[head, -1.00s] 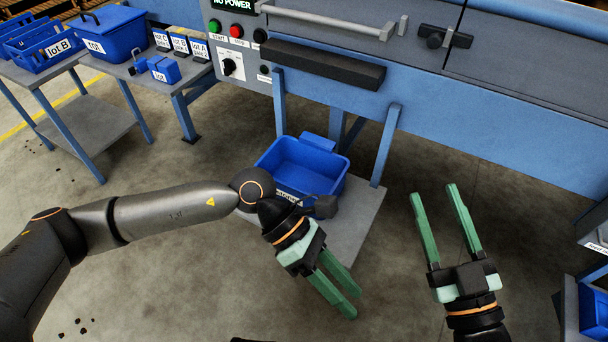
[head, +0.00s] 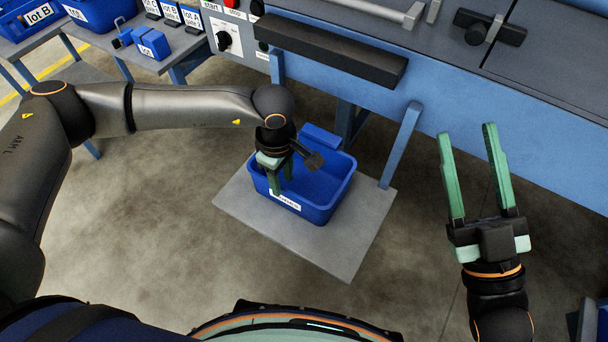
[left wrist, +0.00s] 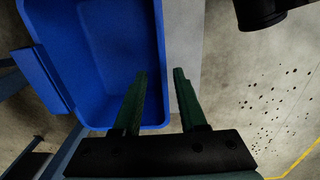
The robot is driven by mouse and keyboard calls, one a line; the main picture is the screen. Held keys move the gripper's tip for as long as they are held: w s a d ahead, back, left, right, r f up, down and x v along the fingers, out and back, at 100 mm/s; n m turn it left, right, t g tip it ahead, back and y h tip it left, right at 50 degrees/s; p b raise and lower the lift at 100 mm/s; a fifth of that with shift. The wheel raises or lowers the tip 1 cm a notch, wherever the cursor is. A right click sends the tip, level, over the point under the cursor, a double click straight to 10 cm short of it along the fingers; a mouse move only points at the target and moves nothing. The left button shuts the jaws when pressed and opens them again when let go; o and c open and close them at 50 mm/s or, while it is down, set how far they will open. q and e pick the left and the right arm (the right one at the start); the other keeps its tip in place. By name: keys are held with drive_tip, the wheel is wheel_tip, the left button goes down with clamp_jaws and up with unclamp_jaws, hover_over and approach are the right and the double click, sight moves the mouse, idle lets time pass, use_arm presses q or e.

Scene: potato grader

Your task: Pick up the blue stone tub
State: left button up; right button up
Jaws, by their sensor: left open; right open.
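The blue stone tub (head: 325,192) stands upright on a low grey platform beneath the machine, with a white label on its near wall. It looks empty. It also shows in the left wrist view (left wrist: 95,60). My left gripper (head: 275,190) points down at the tub's near left wall. In the left wrist view, my left gripper (left wrist: 160,75) is open, one finger over the tub's inside and the other outside its wall; I cannot tell whether they touch it. My right gripper (head: 468,130) is open and empty, to the right of the tub.
The grey platform (head: 340,250) has bare room in front of the tub. A blue machine leg (head: 402,145) stands close to the tub's right. The machine's dark bar (head: 330,50) overhangs behind. A side table (head: 120,50) with blue boxes is at the upper left.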

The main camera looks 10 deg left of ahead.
sight(285, 207)
use_arm(q)
drive_tip(key=shift+f, duration=1.4)
wheel_tip(285, 207, down, 4)
drive_tip(key=shift+s+r+b, duration=0.1)
drive_tip(key=shift+r+b, duration=0.05)
drive_tip(key=shift+b, duration=0.7)
drive_tip(key=shift+f, duration=0.4)
use_arm(e)
drive_tip(key=s+r+n+y, duration=0.2)
drive_tip(key=y, duration=0.1)
drive_tip(key=s+r+n+y, duration=0.1)
drive_tip(key=s+r+y, duration=0.1)
drive_tip(key=shift+a+r+n, duration=0.1)
drive_tip(key=shift+a+n, duration=0.3)
use_arm(q)
drive_tip(key=shift+c, duration=0.3)
clamp_jaws()
drive_tip(key=shift+r, duration=0.1)
